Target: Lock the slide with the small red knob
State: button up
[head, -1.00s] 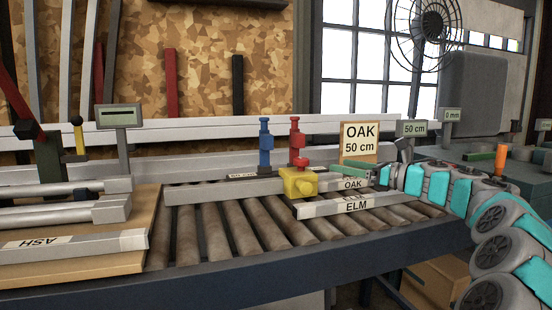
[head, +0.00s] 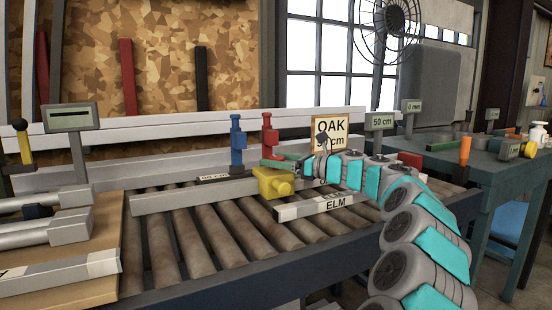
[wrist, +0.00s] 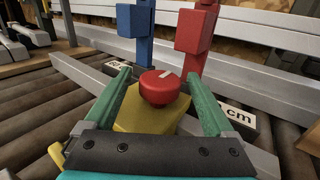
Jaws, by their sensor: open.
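The small red knob (wrist: 162,88), with a pale mark on its top, sits on the yellow slide block (wrist: 150,115) in the wrist view. My gripper (wrist: 158,75) is open. Its two green fingers lie on either side of the knob, with gaps between. In the head view the yellow block (head: 272,184) stands at the rail over the rollers, and my gripper (head: 285,163) is just above it. The knob is hidden or unclear there. I cannot tell from these views how high the fingertips are against the knob.
A blue post (head: 237,145) and a red post (head: 268,135) stand close behind the block. A plank labelled ELM (head: 335,205) lies on the rollers to the right. An OAK sign (head: 330,130) stands behind my arm. The rollers at front left are clear.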

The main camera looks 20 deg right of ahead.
jog(key=shift+w+a, duration=0.1)
jog(key=shift+w, duration=0.05)
jog(key=shift+f, duration=0.1)
jog(key=c, duration=1.4)
